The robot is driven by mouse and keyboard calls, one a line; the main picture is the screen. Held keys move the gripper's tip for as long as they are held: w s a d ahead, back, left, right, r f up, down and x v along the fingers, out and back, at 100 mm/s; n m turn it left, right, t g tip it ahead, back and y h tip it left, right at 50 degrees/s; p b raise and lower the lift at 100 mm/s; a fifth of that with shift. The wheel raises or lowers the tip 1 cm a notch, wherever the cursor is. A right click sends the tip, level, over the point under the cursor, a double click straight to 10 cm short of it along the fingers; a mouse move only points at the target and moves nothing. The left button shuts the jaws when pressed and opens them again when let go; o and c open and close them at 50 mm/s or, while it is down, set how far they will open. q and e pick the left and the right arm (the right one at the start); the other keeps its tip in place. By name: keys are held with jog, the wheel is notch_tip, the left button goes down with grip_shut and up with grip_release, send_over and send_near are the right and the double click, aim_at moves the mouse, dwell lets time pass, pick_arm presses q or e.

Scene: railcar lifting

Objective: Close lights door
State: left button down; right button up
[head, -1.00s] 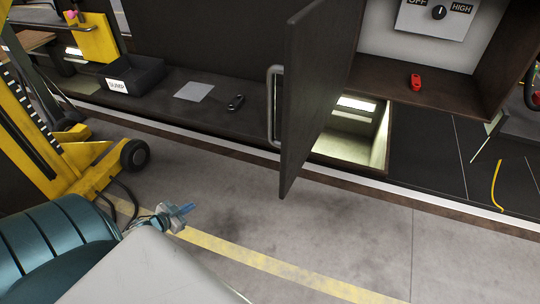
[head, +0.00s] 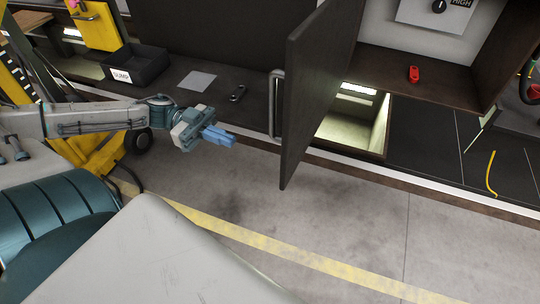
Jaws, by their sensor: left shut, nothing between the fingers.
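The lights door (head: 318,92) is a dark panel with a grey vertical bar handle (head: 276,105) on its left side. It stands open, swung out from the cabinet (head: 420,66) that holds the dial panel. My left gripper (head: 218,136) has blue fingers, is shut and empty, and is to the left of the handle, apart from it. My left arm comes in from the left edge. My right gripper is not in view.
A red object (head: 414,73) sits in the cabinet. A lit opening (head: 350,125) is behind the door. A yellow stand (head: 90,150) is at left. Floor in front is clear.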

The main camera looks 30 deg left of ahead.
pick_arm(q)
jog(key=w+d+b, duration=0.1)
jog(key=d, duration=1)
jog(key=shift+w+d, duration=0.3)
jog(key=shift+d, duration=0.05)
jog(key=shift+b, duration=0.3)
